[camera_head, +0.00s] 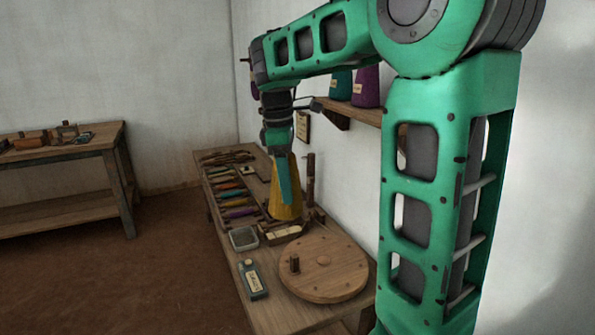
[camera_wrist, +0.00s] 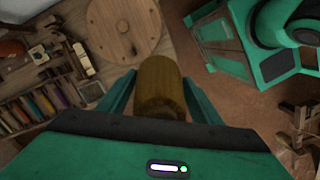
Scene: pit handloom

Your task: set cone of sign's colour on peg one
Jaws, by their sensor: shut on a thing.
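My gripper (camera_head: 286,196) is shut on a yellow cone (camera_head: 290,207) above the wall-side bench. The wrist view shows the cone (camera_wrist: 158,80) between the two teal fingers of my gripper (camera_wrist: 157,100). The disc also shows in the wrist view (camera_wrist: 105,40), beyond the cone. A small framed sign (camera_head: 303,126) hangs on the wall under the shelf; its colour and writing are too small to read. No peg number is legible.
A teal cone (camera_head: 341,83) and a purple cone (camera_head: 366,87) stand on the wall shelf (camera_head: 350,109). Another bench (camera_head: 60,152) stands left.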

